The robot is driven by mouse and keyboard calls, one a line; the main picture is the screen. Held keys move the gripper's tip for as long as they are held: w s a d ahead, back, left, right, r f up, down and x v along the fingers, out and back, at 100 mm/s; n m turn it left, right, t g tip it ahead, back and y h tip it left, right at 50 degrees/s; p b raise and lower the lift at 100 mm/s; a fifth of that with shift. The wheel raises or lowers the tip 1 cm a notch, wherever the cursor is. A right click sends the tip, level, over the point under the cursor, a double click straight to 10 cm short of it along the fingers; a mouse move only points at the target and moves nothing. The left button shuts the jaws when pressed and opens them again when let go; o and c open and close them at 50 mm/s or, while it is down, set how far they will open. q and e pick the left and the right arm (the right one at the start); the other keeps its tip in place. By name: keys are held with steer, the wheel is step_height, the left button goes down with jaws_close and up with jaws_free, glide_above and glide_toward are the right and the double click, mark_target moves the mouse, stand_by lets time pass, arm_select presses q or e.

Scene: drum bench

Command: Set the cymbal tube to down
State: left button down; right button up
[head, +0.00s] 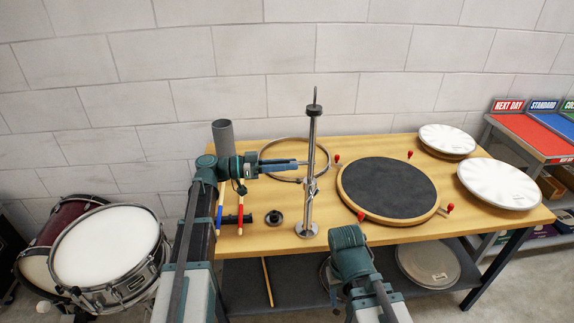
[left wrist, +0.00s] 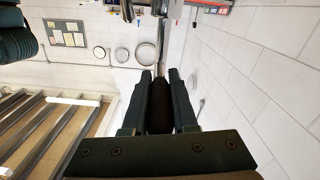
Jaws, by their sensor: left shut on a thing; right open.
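The cymbal stand has a round metal base (head: 306,231) on the bench and an upright metal tube (head: 312,142). A dark collar (head: 314,111) with a thin rod above it sits near the top, and a clamp (head: 311,187) sits lower down. My left gripper (head: 303,163) reaches in from the left at the tube, above the clamp, and is shut on it. The left wrist view shows my left fingers (left wrist: 160,75) with a dark shape between them; the exact contact is unclear there. My right arm rises at bottom centre; its gripper fingers do not show.
A hoop (head: 283,140) lies behind the stand and a black pad (head: 388,188) to its right, with red-handled parts around it. White drumheads (head: 499,183) lie at the right. Drumsticks (head: 240,208) and a small black disc (head: 273,218) lie to the left.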

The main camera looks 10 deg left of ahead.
arm_select(q)
steer(key=c, duration=0.7)
jaws_free()
steer(key=shift+f, duration=0.15)
steer(key=v, duration=1.4)
steer(key=shift+d, duration=0.1)
steer(key=s+d+f+n+g+y, duration=0.2)
steer(key=s+d+f+g+y, duration=0.15)
steer(key=d+f, duration=0.45)
steer(key=s+d+f+n+g+y, duration=0.2)
steer(key=s+d+f+y, duration=0.25)
steer(key=d, duration=0.65)
steer(key=s+f+n+y, duration=0.2)
steer(key=s+f+y, duration=0.2)
steer(key=s+y, duration=0.1)
steer(key=s+d+f+n+y+p, duration=0.1)
steer(key=s+f+n+y, duration=0.1)
steer(key=s+y, duration=0.3)
steer(key=s+f, duration=0.1)
steer(key=s, duration=0.1)
steer(key=shift+s+d+f+n+y, duration=0.25)
steer(key=shift+d+f+n+y, duration=0.05)
steer(key=shift+f+n+y, duration=0.1)
